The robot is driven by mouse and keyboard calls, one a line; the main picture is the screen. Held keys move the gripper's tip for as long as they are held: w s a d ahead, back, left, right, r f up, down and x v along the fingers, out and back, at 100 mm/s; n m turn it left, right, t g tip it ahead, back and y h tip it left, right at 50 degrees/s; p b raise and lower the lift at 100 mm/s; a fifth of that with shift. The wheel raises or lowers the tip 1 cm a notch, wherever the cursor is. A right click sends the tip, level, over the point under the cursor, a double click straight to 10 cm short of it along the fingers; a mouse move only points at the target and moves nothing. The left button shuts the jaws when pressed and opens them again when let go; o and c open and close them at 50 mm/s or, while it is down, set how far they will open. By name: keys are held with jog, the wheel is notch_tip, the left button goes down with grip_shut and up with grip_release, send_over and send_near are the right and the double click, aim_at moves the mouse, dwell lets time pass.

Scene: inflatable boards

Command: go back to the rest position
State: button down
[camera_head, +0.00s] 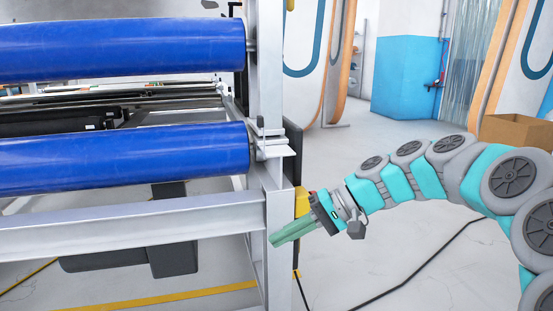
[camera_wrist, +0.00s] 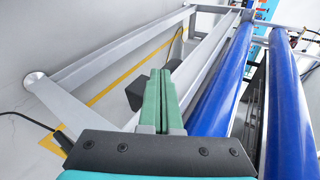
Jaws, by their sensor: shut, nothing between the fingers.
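My gripper (camera_head: 292,231) is at the end of my teal and grey arm, which reaches in from the right in the head view. Its green fingers point left, in front of the grey metal post (camera_head: 279,240) of the roller frame. In the wrist view the two green fingers of my gripper (camera_wrist: 157,88) lie side by side and closed, with nothing between them. I cannot tell whether the fingertips touch the frame.
Two blue rollers (camera_head: 120,155) lie across the metal frame at left. A yellow box-like part (camera_head: 302,202) sits behind the post. A black cable (camera_head: 425,264) crosses the floor. A cardboard box (camera_head: 515,131) stands at right. Open floor (camera_head: 400,140) lies behind my arm.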

jog(key=s+d+f+n+g+h+p, duration=0.1)
jog(key=s+f+h+p, duration=0.3)
jog(key=s, duration=1.1)
jog(key=s+d+f+h, duration=0.3)
jog(key=s+d, duration=0.3)
jog(key=s, duration=0.1)
jog(key=s+d+f+h+p, duration=0.1)
jog(key=s+d+f+h, duration=0.2)
jog(key=s+d, duration=0.3)
jog(key=shift+s+d+f+m+g+h, duration=0.15)
jog(key=shift+s+f+m+g+h, duration=0.2)
jog(key=shift+s+h, duration=0.4)
